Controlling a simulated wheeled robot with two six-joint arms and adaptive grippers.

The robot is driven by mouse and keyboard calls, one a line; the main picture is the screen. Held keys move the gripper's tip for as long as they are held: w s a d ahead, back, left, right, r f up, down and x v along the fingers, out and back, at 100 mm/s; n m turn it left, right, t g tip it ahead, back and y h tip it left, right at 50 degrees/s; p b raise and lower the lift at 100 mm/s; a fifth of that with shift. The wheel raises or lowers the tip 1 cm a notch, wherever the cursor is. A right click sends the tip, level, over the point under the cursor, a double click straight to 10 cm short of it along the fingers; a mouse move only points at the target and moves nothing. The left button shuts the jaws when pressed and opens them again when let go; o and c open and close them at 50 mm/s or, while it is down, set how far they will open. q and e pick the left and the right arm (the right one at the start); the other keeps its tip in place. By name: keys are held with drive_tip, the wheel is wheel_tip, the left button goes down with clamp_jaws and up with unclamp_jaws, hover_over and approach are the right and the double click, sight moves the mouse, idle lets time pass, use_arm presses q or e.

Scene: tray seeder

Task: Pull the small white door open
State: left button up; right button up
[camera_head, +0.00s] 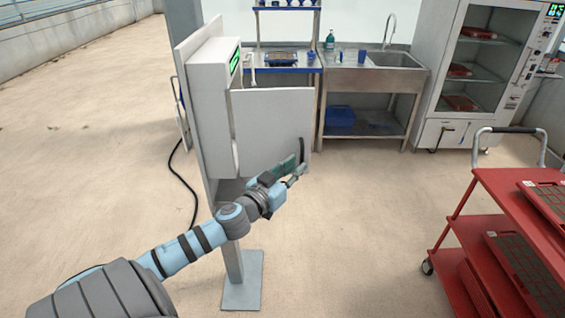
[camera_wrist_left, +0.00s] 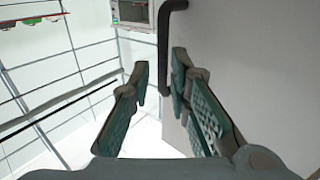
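The small white door (camera_head: 272,115) is a flat panel on the white box (camera_head: 212,90) on a stand. In the head view it stands out to the right from the box, with a dark gap at its left edge. Its black bar handle (camera_head: 302,150) is near the lower right corner. My left gripper (camera_head: 298,172) is at the lower end of the handle. In the left wrist view the gripper (camera_wrist_left: 161,75) is open, with the handle (camera_wrist_left: 172,45) between and beyond the fingertips and the door (camera_wrist_left: 250,50) on the right. Contact is unclear. My right gripper is out of view.
A red cart (camera_head: 515,190) with trays stands at the right. A steel sink table (camera_head: 370,78) and a glass-fronted cabinet (camera_head: 480,70) stand behind. A black cable (camera_head: 180,175) hangs left of the box. The floor between the door and the cart is clear.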

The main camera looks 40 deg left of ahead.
use_arm(q)
drive_tip(key=s, duration=0.8)
drive_tip(key=shift+d, duration=0.45)
drive_tip(key=shift+w, duration=0.1)
